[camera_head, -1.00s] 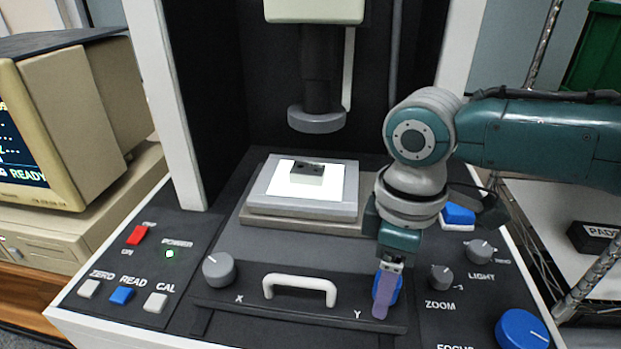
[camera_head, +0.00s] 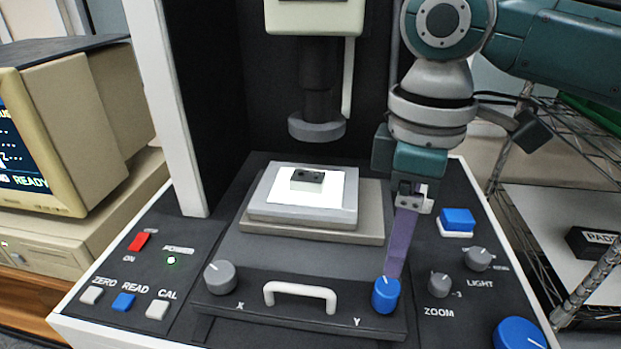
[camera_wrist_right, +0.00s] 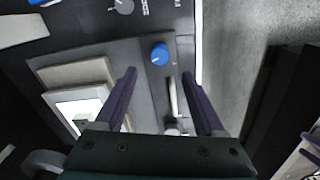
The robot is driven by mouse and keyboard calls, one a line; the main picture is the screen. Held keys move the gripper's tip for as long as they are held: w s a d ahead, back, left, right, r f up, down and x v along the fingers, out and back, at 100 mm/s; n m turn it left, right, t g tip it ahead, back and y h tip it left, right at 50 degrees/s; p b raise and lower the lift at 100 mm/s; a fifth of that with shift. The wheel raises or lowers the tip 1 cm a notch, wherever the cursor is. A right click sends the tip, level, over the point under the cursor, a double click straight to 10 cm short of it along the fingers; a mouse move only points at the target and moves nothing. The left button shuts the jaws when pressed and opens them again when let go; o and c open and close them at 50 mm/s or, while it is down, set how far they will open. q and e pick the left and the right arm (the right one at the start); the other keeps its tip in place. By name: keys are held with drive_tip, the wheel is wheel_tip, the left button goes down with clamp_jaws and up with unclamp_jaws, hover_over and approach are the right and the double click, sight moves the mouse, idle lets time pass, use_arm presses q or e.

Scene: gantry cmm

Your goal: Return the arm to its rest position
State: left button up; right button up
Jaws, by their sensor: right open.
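My right gripper (camera_head: 398,262) hangs down from the right arm, in front of the measuring machine's column. In the head view its purple fingers overlap just above the blue Y knob (camera_head: 386,295). In the right wrist view its two fingers (camera_wrist_right: 160,88) are spread apart with nothing between them. The blue knob also shows there, below the fingers (camera_wrist_right: 160,54), and appears apart from them. A small dark-topped block (camera_head: 307,180) sits on the lit plate of the stage (camera_head: 300,217).
The stage handle (camera_head: 300,291) and grey X knob (camera_head: 220,277) are on the front panel. The lens column (camera_head: 316,127) stands over the stage. A monitor (camera_head: 80,130) is at the left. A wire shelf with a black box (camera_head: 592,243) is at the right.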

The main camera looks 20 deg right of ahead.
idle(0.4)
drive_tip(key=s+a+f+m+t+y, duration=0.2)
drive_tip(key=s+a+f, duration=0.2)
drive_tip(key=s+a, duration=0.55)
drive_tip(key=s+d+r+m+t+h, duration=0.1)
drive_tip(key=s+d+m+t, duration=0.1)
drive_tip(key=s+d+m, duration=0.35)
wheel_tip(320, 180, up, 36)
drive_tip(key=s+p, duration=0.1)
drive_tip(key=p, duration=3.4)
drive_tip(key=shift+d+h+p, duration=0.3)
drive_tip(key=shift+d+h, duration=0.1)
drive_tip(key=shift+d, duration=0.05)
drive_tip(key=shift+n, duration=0.25)
